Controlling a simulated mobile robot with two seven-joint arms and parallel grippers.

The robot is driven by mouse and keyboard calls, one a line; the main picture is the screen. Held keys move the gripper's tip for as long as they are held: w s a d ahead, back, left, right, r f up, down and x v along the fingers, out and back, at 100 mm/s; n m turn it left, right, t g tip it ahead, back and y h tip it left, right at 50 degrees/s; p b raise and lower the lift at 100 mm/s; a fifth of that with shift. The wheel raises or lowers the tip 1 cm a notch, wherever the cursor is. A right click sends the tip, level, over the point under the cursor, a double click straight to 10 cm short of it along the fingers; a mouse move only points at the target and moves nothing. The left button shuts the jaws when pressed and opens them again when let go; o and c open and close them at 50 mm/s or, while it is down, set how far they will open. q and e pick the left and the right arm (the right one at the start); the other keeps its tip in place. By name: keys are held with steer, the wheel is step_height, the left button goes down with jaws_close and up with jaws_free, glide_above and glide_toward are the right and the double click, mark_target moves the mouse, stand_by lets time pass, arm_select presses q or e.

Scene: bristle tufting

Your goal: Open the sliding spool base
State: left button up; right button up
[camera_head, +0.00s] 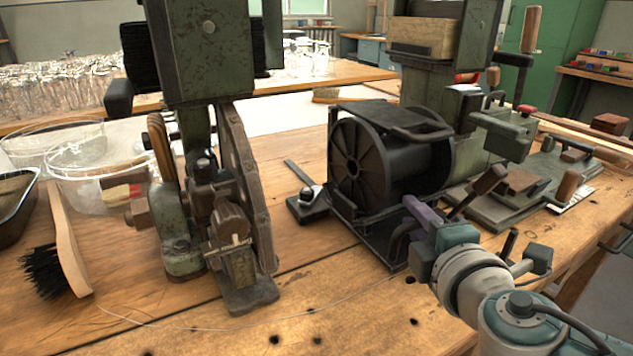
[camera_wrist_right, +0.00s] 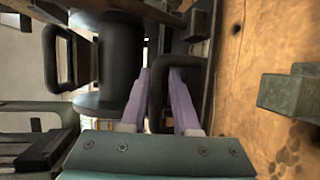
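The black spool (camera_head: 362,162) stands in a dark frame on the spool base (camera_head: 383,245), a low black tray at the centre of the bench. A black loop handle (camera_head: 399,242) stands at the base's near right end. My right gripper (camera_head: 412,212), with purple fingers, reaches this handle from the right. The base's rails are mostly hidden under the spool. My left gripper is not in view.
A green tufting machine (camera_head: 215,60) stands left of the spool. A brush (camera_head: 66,240) and clear bowls (camera_head: 85,175) are at the far left. A green fixture (camera_head: 515,190) with levers lies right of the spool. The bench (camera_head: 330,315) in front is mostly clear.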

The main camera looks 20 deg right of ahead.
steer(key=shift+o, duration=1.1)
steer(key=shift+s+a+r, duration=0.15)
steer(key=shift+s+a, duration=0.05)
steer(key=shift+s, duration=0.2)
steer(key=v, duration=0.9)
steer(key=shift+p, duration=0.35)
